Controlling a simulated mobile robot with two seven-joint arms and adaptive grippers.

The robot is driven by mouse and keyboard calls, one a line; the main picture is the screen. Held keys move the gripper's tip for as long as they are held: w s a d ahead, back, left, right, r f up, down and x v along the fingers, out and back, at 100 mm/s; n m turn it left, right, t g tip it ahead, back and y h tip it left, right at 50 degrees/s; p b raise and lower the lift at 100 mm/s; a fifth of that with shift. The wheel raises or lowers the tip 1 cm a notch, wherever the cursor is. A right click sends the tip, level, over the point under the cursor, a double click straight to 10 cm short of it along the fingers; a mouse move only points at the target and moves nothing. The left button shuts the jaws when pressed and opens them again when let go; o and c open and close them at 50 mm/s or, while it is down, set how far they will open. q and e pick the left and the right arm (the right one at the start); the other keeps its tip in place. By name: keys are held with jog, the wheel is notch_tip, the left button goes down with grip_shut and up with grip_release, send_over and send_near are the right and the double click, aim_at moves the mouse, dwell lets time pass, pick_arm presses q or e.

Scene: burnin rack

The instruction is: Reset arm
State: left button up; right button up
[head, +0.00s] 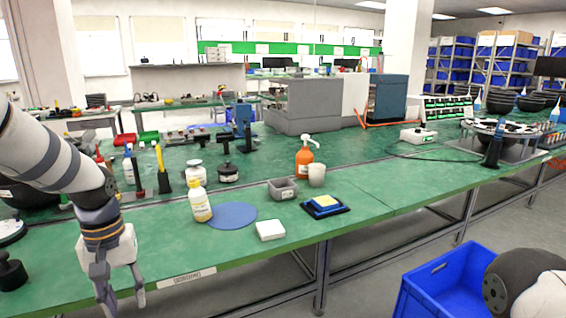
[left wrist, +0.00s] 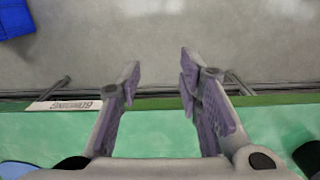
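My left gripper (head: 122,296) hangs fingers down at the front edge of the green workbench (head: 350,195), at the left of the head view. In the left wrist view the two fingers of the left gripper (left wrist: 160,80) stand apart with nothing between them. Bench edge and grey floor show behind them. My right gripper is not in view; only a dark and white part of my own body shows at the lower right of the head view.
A blue crate (head: 440,285) is on the floor.

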pick_arm(q)
jog(key=s+d+f+m, duration=0.1)
jog(key=s+d+f, duration=0.2)
jog(key=s+f, duration=0.5)
jog(key=s+d+f+m, duration=0.1)
jog(key=s+d+f, duration=0.4)
jog(key=f, duration=0.4)
jog(key=s+f+m+g, duration=0.1)
jog(key=s+f, duration=0.1)
jog(key=s, duration=1)
jog(key=s+d+f+m, duration=0.1)
jog(key=s+f+m, duration=0.1)
jog(key=s, duration=1)
jog(key=shift+d+f+g, duration=0.25)
jog(key=shift+f+g, duration=0.15)
jog(key=shift+f, duration=0.05)
